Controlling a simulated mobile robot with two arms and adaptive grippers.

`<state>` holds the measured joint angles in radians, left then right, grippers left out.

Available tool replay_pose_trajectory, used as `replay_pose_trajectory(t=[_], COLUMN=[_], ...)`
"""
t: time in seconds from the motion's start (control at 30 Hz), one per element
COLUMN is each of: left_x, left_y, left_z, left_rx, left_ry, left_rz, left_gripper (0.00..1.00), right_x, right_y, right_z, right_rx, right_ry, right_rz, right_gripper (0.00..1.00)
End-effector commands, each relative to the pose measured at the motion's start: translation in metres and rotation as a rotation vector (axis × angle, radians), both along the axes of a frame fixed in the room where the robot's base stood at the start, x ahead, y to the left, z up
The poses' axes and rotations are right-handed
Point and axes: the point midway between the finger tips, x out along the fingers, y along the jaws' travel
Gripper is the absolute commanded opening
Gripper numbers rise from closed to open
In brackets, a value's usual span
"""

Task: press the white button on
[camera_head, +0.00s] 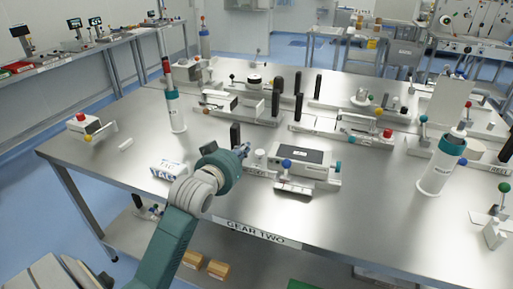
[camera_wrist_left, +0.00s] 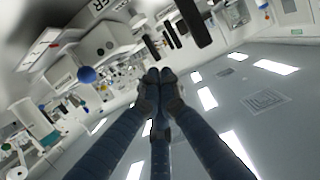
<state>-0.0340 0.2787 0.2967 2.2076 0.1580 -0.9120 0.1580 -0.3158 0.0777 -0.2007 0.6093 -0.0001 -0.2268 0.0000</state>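My left gripper (camera_head: 244,150) reaches in over the front of the steel table, beside a white device (camera_head: 300,165) with a dark top panel and a blue ball knob (camera_head: 286,163). In the left wrist view its dark fingers (camera_wrist_left: 160,76) are drawn together at the tips, with nothing visible between them. A small white round part (camera_head: 259,154), possibly the white button, shows just right of the fingertips in the head view. I cannot tell whether the fingers touch it. The blue knob also shows in the left wrist view (camera_wrist_left: 87,74), left of the fingers. My right gripper is not in view.
A white box-like sign (camera_head: 168,169) lies left of the gripper. A tall white and teal post (camera_head: 174,110) stands behind it. A black upright handle (camera_head: 235,135) rises close behind the gripper. A white and teal cylinder (camera_head: 440,165) stands at the right. The front left tabletop is mostly clear.

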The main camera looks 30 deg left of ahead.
Motion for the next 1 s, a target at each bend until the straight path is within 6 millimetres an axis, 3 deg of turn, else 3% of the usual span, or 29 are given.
replay_pose_trajectory(t=[0.17,0.43,0.67,0.8,1.0], left_x=[0.011,0.059,0.098,0.094,0.094], left_y=[0.003,0.014,0.024,0.022,0.022], left_z=[-0.002,-0.013,-0.025,-0.049,-0.063], left_rx=[-0.001,-0.002,-0.001,-0.001,0.001], left_ry=[0.000,0.001,0.003,0.004,0.001], left_rz=[0.000,0.000,0.000,0.000,0.000], left_gripper=[0.00,0.00,0.00,0.00,0.00], right_x=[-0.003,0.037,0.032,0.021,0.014], right_y=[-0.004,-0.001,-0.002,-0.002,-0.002], right_z=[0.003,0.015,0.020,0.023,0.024], right_rx=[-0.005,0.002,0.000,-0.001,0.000], right_ry=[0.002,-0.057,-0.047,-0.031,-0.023], right_rz=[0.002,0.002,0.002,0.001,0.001], right_gripper=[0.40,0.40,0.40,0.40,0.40])
